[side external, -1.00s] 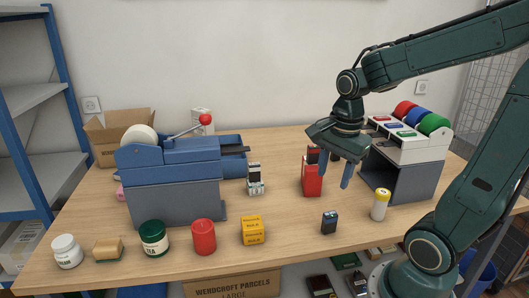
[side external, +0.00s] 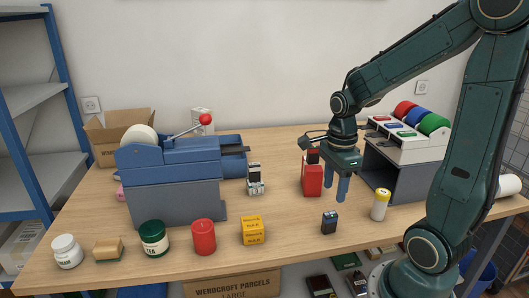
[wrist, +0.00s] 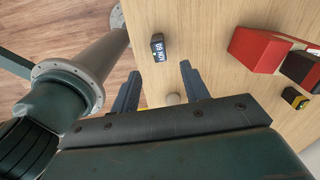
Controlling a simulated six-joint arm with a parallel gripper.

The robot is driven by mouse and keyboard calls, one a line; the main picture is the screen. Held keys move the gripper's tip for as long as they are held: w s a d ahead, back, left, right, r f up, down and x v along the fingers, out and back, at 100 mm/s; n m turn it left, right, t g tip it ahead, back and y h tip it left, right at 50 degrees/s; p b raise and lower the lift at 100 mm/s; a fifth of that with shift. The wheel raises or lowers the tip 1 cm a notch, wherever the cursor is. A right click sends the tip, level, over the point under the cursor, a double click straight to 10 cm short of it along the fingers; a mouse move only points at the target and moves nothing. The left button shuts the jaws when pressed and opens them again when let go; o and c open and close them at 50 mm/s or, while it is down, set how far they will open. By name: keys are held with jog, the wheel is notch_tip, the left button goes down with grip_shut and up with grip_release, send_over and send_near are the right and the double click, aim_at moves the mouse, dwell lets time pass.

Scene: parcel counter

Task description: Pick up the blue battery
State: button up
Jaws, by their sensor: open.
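The blue battery (side external: 329,222) is a small dark blue block standing near the front edge of the table, right of centre in the side view. In the wrist view the battery (wrist: 158,47) shows white lettering and lies just past the fingertips, about midway between them. My gripper (side external: 335,194) is open and empty, with its fingers pointing down above the table. In the side view it is behind and above the battery, apart from it. In the wrist view both fingers (wrist: 158,66) are spread.
A red box (side external: 312,179) stands close to the left of my gripper. A white cylinder with a yellow top (side external: 380,205) stands right of the battery. A yellow box (side external: 252,230) and a red candle (side external: 204,237) are to the left. A grey-white organiser (side external: 410,175) is behind right.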

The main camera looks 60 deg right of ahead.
aim_at(331, 214)
jog(key=shift+f, duration=2.9)
jog(key=shift+s+a+f, duration=0.1)
jog(key=shift+f, duration=2.5)
grip_shut()
